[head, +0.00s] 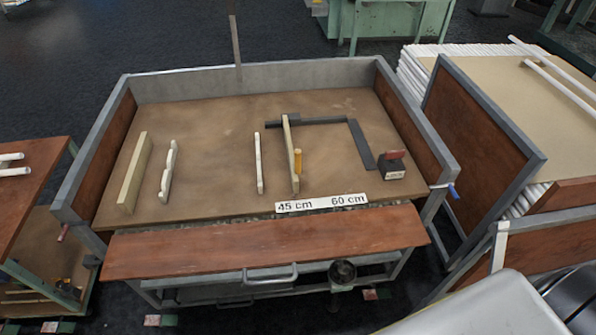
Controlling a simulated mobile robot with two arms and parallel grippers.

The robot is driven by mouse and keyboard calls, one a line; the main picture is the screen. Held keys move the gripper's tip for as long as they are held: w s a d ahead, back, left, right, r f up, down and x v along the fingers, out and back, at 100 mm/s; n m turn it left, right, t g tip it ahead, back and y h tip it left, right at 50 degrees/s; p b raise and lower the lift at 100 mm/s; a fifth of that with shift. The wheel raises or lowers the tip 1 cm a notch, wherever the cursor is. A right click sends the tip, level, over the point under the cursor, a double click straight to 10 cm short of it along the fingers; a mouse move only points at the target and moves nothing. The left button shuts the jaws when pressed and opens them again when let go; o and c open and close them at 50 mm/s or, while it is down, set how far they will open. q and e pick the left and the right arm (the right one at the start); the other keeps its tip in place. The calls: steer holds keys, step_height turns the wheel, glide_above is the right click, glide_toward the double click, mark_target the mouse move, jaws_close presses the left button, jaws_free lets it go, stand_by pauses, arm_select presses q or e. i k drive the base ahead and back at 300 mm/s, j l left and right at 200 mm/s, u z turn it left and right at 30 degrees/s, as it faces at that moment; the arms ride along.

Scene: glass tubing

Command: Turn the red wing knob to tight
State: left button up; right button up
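A small dark block (391,168) stands at the right of the brown bench top (220,130). A dull red piece (392,154) sits on it, and it looks like the red wing knob. A small white label (394,175) is on the block's front; its text is too small to read. I cannot tell from here how tight either red part is. Neither of my grippers is in view.
A dark angled bar (357,140) lies behind the block. Upright pale boards (136,173) and a yellow piece (297,161) stand on the bench. A "45 cm 60 cm" strip (322,203) lies at the front. Raised side walls (410,120) flank the bench.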

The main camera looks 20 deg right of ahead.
mark_target(392, 155)
steer(key=z, duration=1.35)
